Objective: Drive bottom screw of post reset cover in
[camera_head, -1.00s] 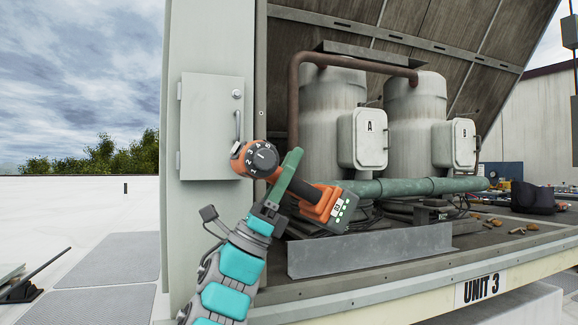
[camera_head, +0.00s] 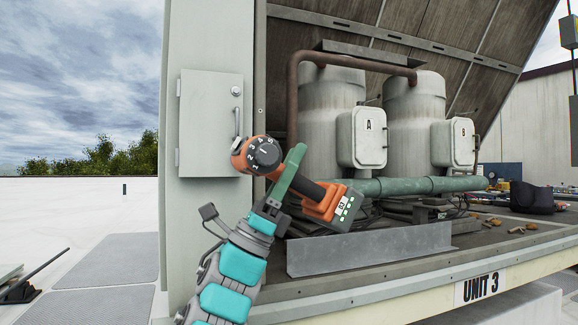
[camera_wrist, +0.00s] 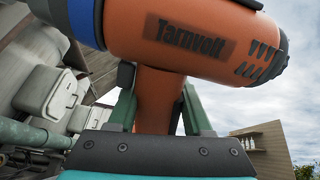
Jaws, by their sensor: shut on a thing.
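My gripper (camera_head: 288,174) is shut on the handle of an orange and black power driver (camera_head: 322,203). In the wrist view both green fingers of my gripper (camera_wrist: 160,108) press on the handle of the driver (camera_wrist: 185,38), marked Tarnvolt. In the head view, the driver's numbered dial end faces me, in front of the pale post (camera_head: 215,225) near its right edge. A small dark dot, perhaps a screw, shows on the post (camera_head: 261,112) above the driver. The reset cover, its bottom screw and the driver's tip cannot be made out; the driver may hide them.
A grey locked box (camera_head: 208,120) with a handle is on the post, just left of the driver. Right of the post are tanks with boxes A (camera_head: 369,138) and B (camera_head: 454,143), a green pipe (camera_head: 405,186) and a metal rail (camera_head: 370,250). Open roof lies left.

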